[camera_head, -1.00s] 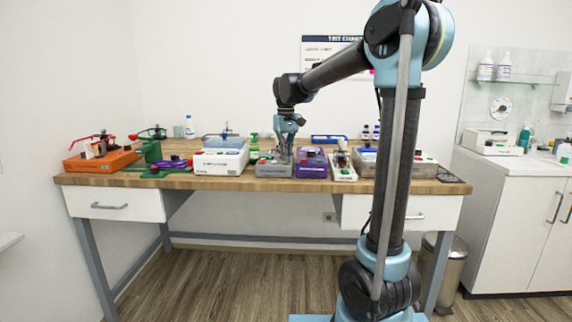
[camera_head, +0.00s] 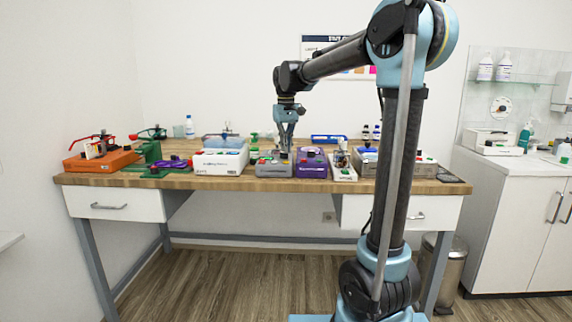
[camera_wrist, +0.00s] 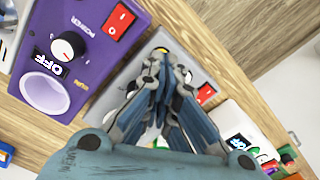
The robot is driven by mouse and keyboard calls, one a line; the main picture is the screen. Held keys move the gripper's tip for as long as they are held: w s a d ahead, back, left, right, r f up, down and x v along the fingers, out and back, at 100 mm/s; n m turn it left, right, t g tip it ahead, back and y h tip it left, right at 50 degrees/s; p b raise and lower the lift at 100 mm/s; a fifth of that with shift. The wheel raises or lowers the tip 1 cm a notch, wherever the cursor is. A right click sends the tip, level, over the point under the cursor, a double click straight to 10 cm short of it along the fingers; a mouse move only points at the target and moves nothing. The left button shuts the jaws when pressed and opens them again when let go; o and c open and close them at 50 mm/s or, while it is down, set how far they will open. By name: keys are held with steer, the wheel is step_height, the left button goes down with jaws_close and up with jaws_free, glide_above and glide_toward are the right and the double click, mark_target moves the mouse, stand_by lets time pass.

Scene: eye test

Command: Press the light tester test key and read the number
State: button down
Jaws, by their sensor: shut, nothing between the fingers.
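A grey box-shaped device (camera_head: 275,170) stands near the front edge of the bench, under my gripper (camera_head: 285,152). I cannot read any label naming it the light tester, and no number on it is legible. In the wrist view my gripper (camera_wrist: 160,58) is shut and empty, its fingers pointing at the grey device (camera_wrist: 198,72) and hiding much of its top. I cannot tell if the fingertips touch the device.
A purple device (camera_head: 312,164) with a red power switch (camera_wrist: 117,20) and a knob marked OFF (camera_wrist: 68,46) stands close beside the grey one. A white box (camera_head: 220,162) stands to its left. An orange device (camera_head: 103,161) is at the far left. The bench (camera_head: 150,181) is crowded.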

steer(key=shift+r, duration=2.05)
